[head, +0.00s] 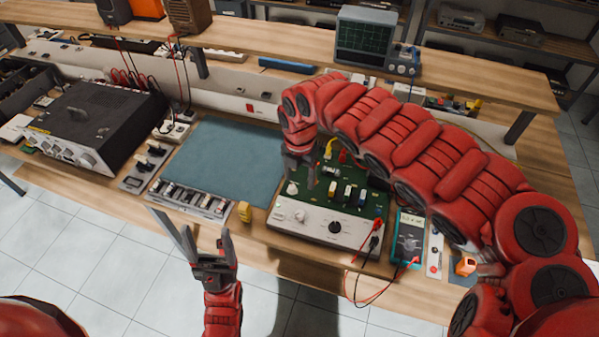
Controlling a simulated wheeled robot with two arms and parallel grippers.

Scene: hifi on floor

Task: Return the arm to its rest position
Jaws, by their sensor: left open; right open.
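My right arm (420,150), red and segmented, arches from the right edge across the bench. My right gripper (302,182) points down over the left part of a green circuit board device (325,232) with a white front panel. Its jaws are small in view but look parted, with nothing clearly between them. I cannot tell whether its tips touch the board.
A blue-grey mat (225,163) lies left of the device, with a black instrument (85,125) further left. A small yellow block (245,211) sits near the front edge. A teal multimeter (408,238) with red and black leads stands right. An oscilloscope (364,40) is on the raised shelf.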

